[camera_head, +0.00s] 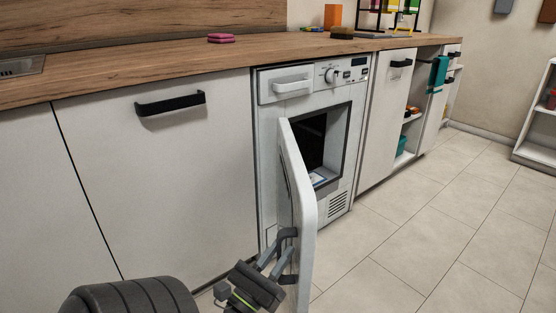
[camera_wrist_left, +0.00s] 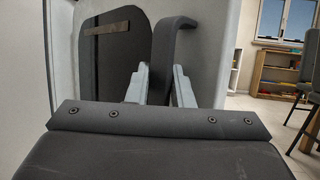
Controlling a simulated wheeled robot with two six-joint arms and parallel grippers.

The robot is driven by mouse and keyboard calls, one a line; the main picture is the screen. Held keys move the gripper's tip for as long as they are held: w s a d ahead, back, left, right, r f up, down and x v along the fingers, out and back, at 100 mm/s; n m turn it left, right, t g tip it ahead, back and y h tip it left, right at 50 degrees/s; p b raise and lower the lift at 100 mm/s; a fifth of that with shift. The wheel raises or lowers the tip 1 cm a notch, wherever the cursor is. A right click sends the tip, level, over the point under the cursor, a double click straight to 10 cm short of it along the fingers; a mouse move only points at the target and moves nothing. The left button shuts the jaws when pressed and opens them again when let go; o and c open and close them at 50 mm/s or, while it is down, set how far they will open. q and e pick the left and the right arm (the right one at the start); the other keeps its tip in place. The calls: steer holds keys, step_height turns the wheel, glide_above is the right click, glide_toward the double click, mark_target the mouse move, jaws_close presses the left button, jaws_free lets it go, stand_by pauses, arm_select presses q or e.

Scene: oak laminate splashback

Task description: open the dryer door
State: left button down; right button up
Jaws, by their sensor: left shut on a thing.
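The dryer (camera_head: 345,116) is a white built-in machine under the counter. Its white door (camera_head: 305,200) stands swung well open, showing the dark drum opening (camera_head: 311,142). My left gripper (camera_head: 283,252) is at the lower part of the door, shut on the dark door handle (camera_head: 287,234). In the left wrist view the two grey fingers (camera_wrist_left: 160,84) sit at the dark curved handle (camera_wrist_left: 176,48), which partly hides behind them. My right gripper is in neither view.
A wooden counter (camera_head: 130,72) runs above the white cabinets (camera_head: 160,170). A pink sponge (camera_head: 221,38) and a rack (camera_head: 388,18) stand on it. A cabinet to the right is open, with a teal towel (camera_head: 438,74) near it. The tiled floor (camera_head: 420,230) at right is clear.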

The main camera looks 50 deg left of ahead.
arm_select(q)
steer(key=shift+s+a+r, duration=0.1)
steer(key=shift+a+r, duration=0.05)
steer(key=c, duration=1.7)
jaws_free()
steer(key=o, duration=0.5)
steer(key=shift+a, duration=0.15)
steer(key=shift+c, duration=0.2)
steer(key=shift+f, duration=0.2)
